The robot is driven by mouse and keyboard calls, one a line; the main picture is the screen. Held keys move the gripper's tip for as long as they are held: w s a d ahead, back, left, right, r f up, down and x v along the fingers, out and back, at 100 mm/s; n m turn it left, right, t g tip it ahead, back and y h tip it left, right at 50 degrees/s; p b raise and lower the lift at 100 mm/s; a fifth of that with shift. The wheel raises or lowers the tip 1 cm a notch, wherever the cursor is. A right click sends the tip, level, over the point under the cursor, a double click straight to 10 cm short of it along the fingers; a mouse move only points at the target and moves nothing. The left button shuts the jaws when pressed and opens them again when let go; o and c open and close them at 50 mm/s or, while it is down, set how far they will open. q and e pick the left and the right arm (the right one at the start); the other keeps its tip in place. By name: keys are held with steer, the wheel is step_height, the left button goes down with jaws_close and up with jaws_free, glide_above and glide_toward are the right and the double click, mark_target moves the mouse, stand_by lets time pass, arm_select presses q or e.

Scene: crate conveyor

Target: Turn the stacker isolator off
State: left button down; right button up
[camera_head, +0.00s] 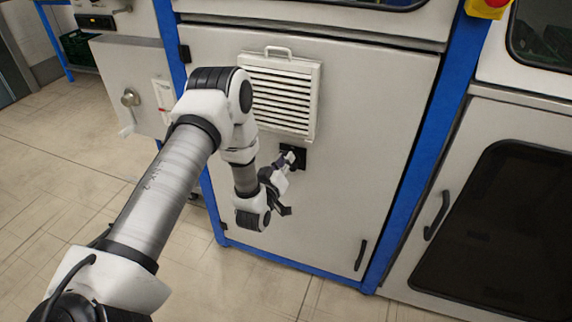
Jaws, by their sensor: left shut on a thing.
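A small black isolator plate (299,152) sits on the grey cabinet door, just below the louvred vent. My left gripper (288,166) is at this plate, shut on what appears to be the isolator's handle. The fingers and wrist cover most of the handle, so its angle cannot be told. My right gripper is not in view.
The louvred vent (282,95) with a top handle stands out above the plate. Blue frame posts (412,190) edge the cabinet door (345,190). A grey box with a round knob (130,97) is at the left. The tiled floor (60,190) is clear.

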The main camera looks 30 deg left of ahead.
arm_select(q)
steer(key=shift+s+a+f+n+b, duration=0.15)
steer(key=shift+f+n+b, duration=0.2)
steer(key=shift+n+b, duration=1.45)
steer(key=shift+w+a+f+n+b, duration=0.1)
steer(key=shift+a+f+n+b, duration=0.15)
steer(key=shift+n+b, duration=1.55)
steer(key=shift+s+a+f+n+b, duration=0.1)
steer(key=shift+f+n+b, duration=0.6)
steer(key=shift+n, duration=1.9)
steer(key=shift+r+b, duration=0.35)
steer(key=c, duration=1.1)
jaws_free()
steer(key=shift+o, duration=0.2)
steer(key=v, duration=1.2)
